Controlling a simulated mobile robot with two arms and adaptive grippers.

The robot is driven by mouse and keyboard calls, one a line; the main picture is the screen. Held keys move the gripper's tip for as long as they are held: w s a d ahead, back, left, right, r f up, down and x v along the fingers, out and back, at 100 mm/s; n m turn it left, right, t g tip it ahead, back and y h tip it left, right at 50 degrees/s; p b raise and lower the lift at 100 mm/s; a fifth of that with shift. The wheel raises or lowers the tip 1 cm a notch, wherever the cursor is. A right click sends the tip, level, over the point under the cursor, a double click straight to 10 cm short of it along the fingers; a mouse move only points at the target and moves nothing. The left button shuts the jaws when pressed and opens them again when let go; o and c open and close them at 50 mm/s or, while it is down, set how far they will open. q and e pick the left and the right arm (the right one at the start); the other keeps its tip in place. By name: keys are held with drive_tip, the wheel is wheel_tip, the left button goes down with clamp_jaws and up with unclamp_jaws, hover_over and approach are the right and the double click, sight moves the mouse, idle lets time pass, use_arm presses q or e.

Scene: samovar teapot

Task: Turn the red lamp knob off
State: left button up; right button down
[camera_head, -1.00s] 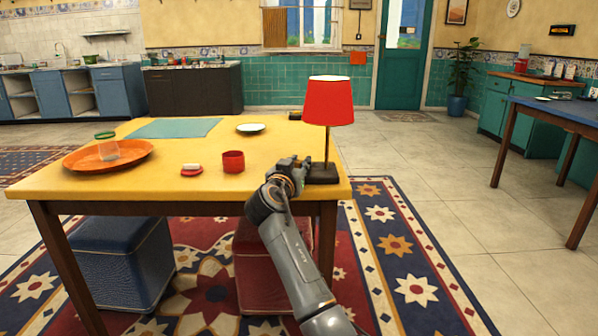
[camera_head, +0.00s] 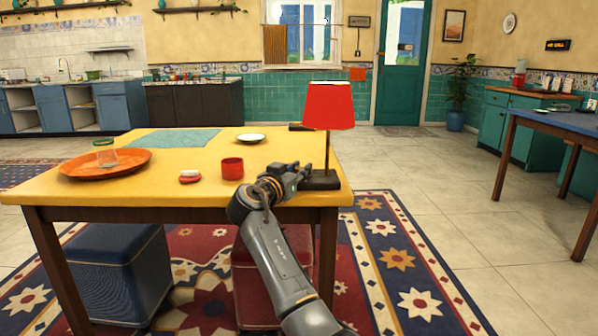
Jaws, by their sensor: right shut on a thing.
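The lamp stands upright at the right end of the yellow table (camera_head: 130,188), with a red shade (camera_head: 328,106), a thin dark stem and a dark base (camera_head: 321,181). My right gripper (camera_head: 299,174) comes up from below over the table's front edge. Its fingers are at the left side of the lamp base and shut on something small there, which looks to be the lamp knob. The fingers and wrist hide the knob itself. I cannot tell if the lamp is lit. My left gripper is out of view.
A red cup (camera_head: 232,168), a small red dish with a white piece (camera_head: 190,176), an orange tray (camera_head: 75,164) with a glass (camera_head: 106,156), and a white plate (camera_head: 250,138) stand left of the lamp. Two stools sit under the table.

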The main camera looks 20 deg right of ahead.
drive_tip(key=c, duration=1.1)
unclamp_jaws()
drive_tip(key=shift+v, duration=3.75)
